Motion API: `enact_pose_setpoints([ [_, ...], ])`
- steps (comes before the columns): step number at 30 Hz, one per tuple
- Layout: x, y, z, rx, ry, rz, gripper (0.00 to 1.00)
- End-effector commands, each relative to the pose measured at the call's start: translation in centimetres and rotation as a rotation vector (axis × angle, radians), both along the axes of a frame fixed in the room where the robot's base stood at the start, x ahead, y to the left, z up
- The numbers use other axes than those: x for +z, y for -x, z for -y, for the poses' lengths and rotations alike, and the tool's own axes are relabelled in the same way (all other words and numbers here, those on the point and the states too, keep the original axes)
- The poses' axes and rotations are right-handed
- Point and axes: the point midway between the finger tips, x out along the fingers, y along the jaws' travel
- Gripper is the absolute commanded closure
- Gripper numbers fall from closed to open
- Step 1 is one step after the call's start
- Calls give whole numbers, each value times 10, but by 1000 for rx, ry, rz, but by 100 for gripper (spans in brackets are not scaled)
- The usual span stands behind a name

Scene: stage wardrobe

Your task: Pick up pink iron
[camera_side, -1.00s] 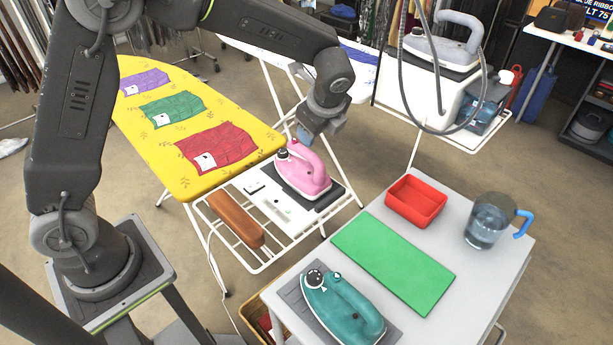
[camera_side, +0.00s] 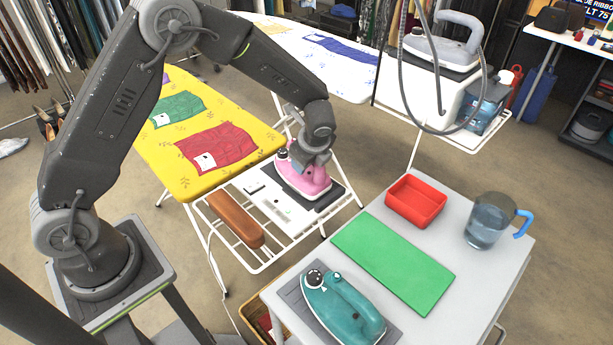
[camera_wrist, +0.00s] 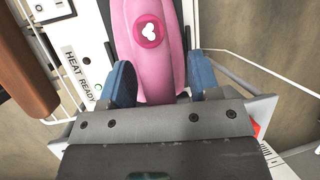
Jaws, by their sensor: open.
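The pink iron (camera_side: 303,181) stands on the dark rest plate (camera_side: 329,196) at the end of the yellow ironing board. In the wrist view the pink iron (camera_wrist: 147,45) lies between the two blue fingers of my gripper (camera_wrist: 160,83), one finger on each side of its handle. My gripper (camera_side: 311,163) is open and low at the iron in the side view. I cannot tell whether the fingers touch the handle.
A brown sleeve block (camera_side: 236,219) lies on the white wire rack. A teal iron (camera_side: 342,308), green mat (camera_side: 394,262), red tray (camera_side: 416,201) and water jug (camera_side: 488,220) are on the grey table. A grey iron (camera_side: 443,45) stands at the back.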

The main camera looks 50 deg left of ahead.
Motion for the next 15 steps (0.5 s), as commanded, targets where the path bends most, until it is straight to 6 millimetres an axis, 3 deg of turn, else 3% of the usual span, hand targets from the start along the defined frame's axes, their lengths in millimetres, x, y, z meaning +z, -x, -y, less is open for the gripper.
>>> enact_pose_setpoints([
  [7, -1, -1, -1, 0, 0, 1, 44],
  [15, -1, -1, -1, 0, 0, 1, 70],
])
